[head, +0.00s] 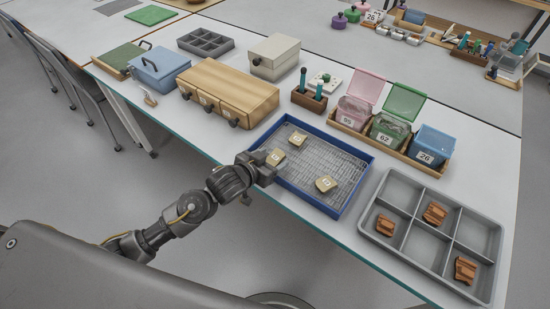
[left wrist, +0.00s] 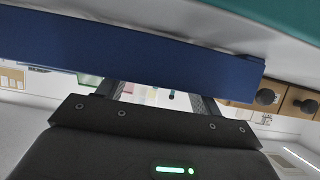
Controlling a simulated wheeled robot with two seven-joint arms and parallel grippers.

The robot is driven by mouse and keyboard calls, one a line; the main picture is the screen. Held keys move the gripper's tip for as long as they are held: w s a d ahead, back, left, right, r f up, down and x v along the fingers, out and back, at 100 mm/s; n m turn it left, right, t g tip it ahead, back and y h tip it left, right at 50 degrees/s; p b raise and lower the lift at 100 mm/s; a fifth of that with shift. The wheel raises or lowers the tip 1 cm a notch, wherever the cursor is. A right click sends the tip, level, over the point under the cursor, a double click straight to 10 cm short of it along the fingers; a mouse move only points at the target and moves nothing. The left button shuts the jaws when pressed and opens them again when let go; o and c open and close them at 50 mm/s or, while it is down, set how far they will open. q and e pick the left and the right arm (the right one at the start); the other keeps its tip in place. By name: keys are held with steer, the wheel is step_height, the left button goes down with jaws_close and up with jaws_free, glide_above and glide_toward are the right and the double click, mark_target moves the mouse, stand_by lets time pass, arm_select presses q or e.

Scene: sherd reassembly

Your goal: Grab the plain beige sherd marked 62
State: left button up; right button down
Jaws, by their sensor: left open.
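Three beige sherds lie apart in the blue-rimmed tray (head: 345,206) in the head view: one at the back (head: 298,139), one at the left (head: 275,157) and one at the front right (head: 326,184). Each bears a small mark, too small to read, so I cannot tell which is 62. My left gripper (head: 262,174) is at the tray's near left edge, close to the left sherd, holding nothing that I can see. In the left wrist view its two spread fingers (left wrist: 158,96) face the tray's blue wall (left wrist: 130,45); no sherd shows there. My right gripper is out of view.
A grey compartment tray (head: 432,238) with reddish-brown sherds stands to the right. Lidded bins, pink (head: 355,110), green (head: 389,130) and blue (head: 431,146), stand behind the blue tray. A wooden drawer box (head: 230,88) stands to the left.

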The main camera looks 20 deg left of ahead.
arm_select(q)
steer(key=shift+x, duration=1.2)
steer(key=c, duration=1.1)
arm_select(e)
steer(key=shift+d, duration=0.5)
arm_select(q)
steer(key=shift+r, duration=0.1)
